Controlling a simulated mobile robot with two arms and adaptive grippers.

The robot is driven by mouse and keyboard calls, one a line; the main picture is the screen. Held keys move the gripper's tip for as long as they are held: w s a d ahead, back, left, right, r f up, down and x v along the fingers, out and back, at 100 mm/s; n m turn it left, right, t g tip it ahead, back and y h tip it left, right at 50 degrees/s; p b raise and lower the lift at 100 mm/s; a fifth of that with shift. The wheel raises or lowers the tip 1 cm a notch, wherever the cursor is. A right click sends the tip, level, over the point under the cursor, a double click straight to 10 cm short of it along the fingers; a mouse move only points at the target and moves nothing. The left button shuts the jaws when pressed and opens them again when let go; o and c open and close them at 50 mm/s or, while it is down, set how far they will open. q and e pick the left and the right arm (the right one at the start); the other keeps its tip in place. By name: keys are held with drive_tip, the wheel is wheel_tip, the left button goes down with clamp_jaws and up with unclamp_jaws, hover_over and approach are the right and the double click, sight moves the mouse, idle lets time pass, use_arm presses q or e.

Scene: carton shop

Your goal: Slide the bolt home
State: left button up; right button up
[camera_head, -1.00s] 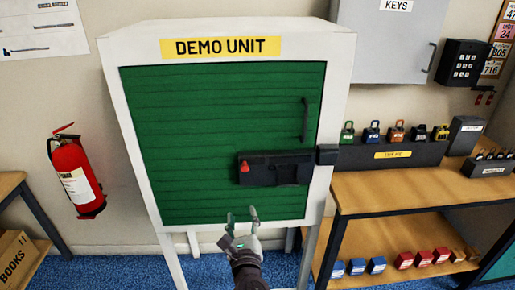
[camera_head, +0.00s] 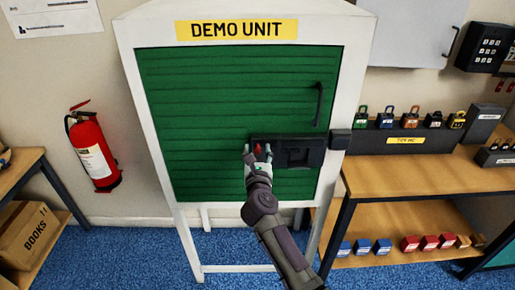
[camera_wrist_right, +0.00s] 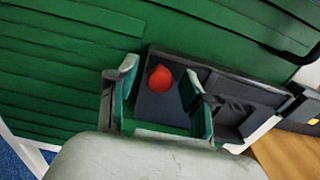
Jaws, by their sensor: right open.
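The black bolt (camera_head: 300,154) is mounted low on the green door (camera_head: 220,100) of the demo unit. Its red knob (camera_wrist_right: 160,78) is at the left end of the bolt's housing in the right wrist view. The dark keeper block (camera_head: 340,139) is on the white frame to the right of the bolt. My right gripper (camera_head: 257,150) is open at the bolt's left end. In the right wrist view its fingers (camera_wrist_right: 164,84) stand on either side of the red knob; I cannot tell whether they touch it. My left gripper is not in view.
A black door handle (camera_head: 318,104) is above the bolt. A wooden bench (camera_head: 400,178) with several coloured padlocks stands at the right. A red fire extinguisher (camera_head: 95,150) hangs at the left. Blue floor (camera_head: 130,245) is clear in front.

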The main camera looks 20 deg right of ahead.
drive_tip(key=shift+w+d, duration=0.2)
drive_tip(key=shift+w, duration=0.35)
clamp_jaws()
